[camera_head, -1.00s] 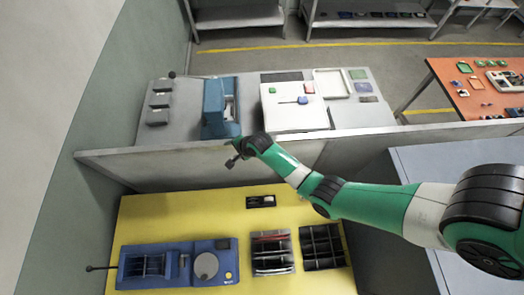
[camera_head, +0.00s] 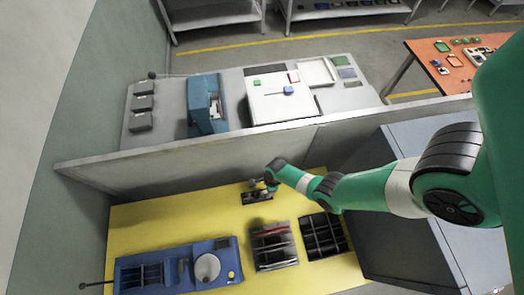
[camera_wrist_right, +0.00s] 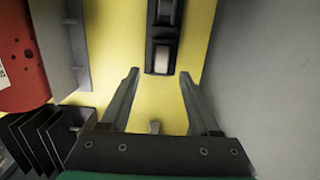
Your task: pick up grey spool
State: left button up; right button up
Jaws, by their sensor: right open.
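The grey spool (camera_wrist_right: 162,57) appears to be the pale grey piece lying in a small black tray (camera_wrist_right: 151,42) in the right wrist view. A second grey piece (camera_wrist_right: 166,12) lies in the tray's other compartment. My right gripper (camera_wrist_right: 159,75) is open and empty, its two fingers spread to either side of the tray's near end. In the head view my right gripper (camera_head: 260,190) is over the black tray (camera_head: 257,197) and partly hides it, so the spool is not clear there. My left gripper is not in view.
A grey partition (camera_head: 170,165) stands close behind the tray. Yellow surface left of the tray is clear.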

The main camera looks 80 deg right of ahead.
aim_at(265, 192)
jog(key=shift+w+a+f+b, duration=0.1)
jog(key=shift+w+f+b, duration=0.15)
jog(key=shift+f+b, duration=1.15)
jog(key=shift+w+a+f+b, duration=0.1)
jog(key=shift+w+f+b, duration=0.1)
jog(key=shift+f+b, duration=1.1)
jog(key=shift+r, duration=0.1)
grip_shut()
